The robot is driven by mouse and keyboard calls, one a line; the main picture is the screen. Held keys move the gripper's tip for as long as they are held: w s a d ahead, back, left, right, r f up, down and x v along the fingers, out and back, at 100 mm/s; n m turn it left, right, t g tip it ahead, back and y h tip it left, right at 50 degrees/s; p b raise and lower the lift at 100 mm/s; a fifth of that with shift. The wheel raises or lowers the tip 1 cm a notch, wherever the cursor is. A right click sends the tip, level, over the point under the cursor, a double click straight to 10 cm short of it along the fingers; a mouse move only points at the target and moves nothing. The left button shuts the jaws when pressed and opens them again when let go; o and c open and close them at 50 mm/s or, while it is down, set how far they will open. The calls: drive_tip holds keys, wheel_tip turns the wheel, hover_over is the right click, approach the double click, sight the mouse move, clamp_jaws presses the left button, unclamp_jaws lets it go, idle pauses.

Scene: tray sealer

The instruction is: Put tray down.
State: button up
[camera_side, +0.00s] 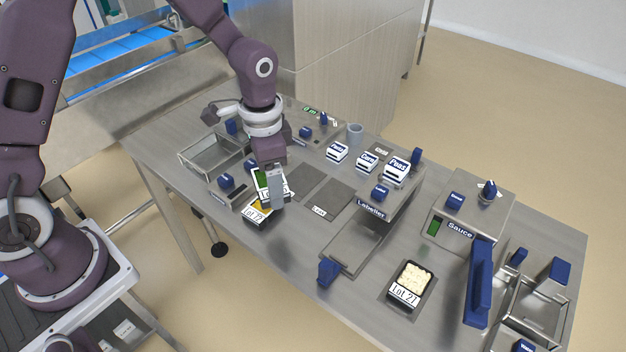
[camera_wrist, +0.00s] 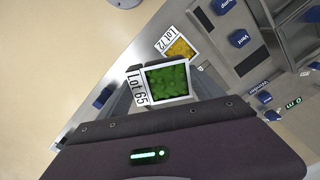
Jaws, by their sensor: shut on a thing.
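My gripper (camera_side: 272,188) is shut on a black tray with green contents (camera_wrist: 167,81), which has a white label reading "Lot 65" in the wrist view. In the side view this green tray (camera_side: 262,181) is partly hidden by my gripper. It appears just above and behind a second tray with yellow contents, labelled "Lot 72" (camera_side: 258,213), near the table's front edge. The yellow tray also shows in the wrist view (camera_wrist: 180,47). I cannot tell whether the green tray touches anything below it.
A tray with pale contents, "Lot 21" (camera_side: 411,278), sits at the front right. Dark flat pads (camera_side: 340,199) lie bare right of my gripper.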

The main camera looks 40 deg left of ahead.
sight(287, 236)
drive_tip(key=d, duration=0.1)
drive_tip(key=d+f+m, duration=0.2)
drive_tip(key=shift+s+d, duration=0.2)
drive_tip(key=shift+s, duration=0.1)
drive_tip(key=shift+m, duration=0.3)
wheel_tip(287, 236, down, 10)
drive_tip(key=shift+d+r, duration=0.1)
drive_tip(key=shift+r, duration=0.15)
drive_tip(key=shift+f, duration=0.1)
drive_tip(key=o, duration=1.2)
drive_tip(key=shift+c, duration=0.2)
